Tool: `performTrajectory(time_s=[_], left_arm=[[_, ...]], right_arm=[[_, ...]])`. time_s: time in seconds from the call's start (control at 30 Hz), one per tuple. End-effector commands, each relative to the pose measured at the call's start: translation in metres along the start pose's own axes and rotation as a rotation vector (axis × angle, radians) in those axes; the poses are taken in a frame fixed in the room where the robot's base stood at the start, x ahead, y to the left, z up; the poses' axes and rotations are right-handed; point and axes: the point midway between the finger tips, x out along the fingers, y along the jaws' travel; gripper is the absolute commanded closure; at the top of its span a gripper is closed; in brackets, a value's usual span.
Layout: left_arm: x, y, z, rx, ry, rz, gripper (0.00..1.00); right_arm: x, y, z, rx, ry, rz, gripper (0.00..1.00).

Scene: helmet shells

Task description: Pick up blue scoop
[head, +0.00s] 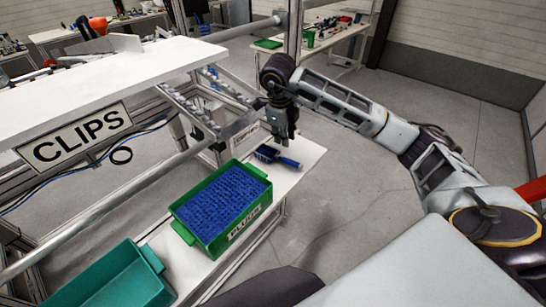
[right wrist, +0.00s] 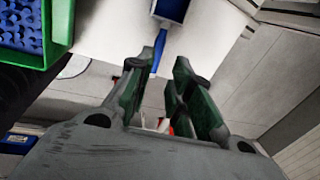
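The blue scoop (head: 289,162) lies on the white shelf, just beyond the green bin, with its handle toward the right edge. My right gripper (head: 285,138) points down above the scoop in the head view. In the right wrist view, the gripper (right wrist: 166,62) is open, its two green-lined fingers apart. The scoop (right wrist: 172,10) is at the top of that view, partly cut off, and its handle runs down toward the gap between the fingertips. I cannot tell whether the fingers touch it. My left gripper is not in view.
A green bin (head: 183,233) labelled PLUGS, full of blue plugs, stands beside the scoop on the white shelf (head: 305,152). A teal bin (head: 152,258) is nearer. A white upper shelf with a CLIPS sign (head: 75,137) and metal rails overhang on the left. Open floor lies right.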

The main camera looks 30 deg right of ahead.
Motion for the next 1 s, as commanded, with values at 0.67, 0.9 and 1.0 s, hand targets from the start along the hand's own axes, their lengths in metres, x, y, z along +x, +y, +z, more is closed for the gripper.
performTrajectory(time_s=[0.67, 0.9, 1.0], left_arm=[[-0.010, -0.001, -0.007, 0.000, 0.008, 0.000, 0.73], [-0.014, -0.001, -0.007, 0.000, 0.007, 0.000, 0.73], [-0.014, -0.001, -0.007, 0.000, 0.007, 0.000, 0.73]], right_arm=[[0.056, 0.000, -0.001, 0.000, 0.003, 0.001, 0.79], [0.081, 0.000, 0.000, 0.001, 0.001, 0.001, 0.79], [0.085, 0.000, 0.000, 0.000, 0.001, 0.001, 0.79]])
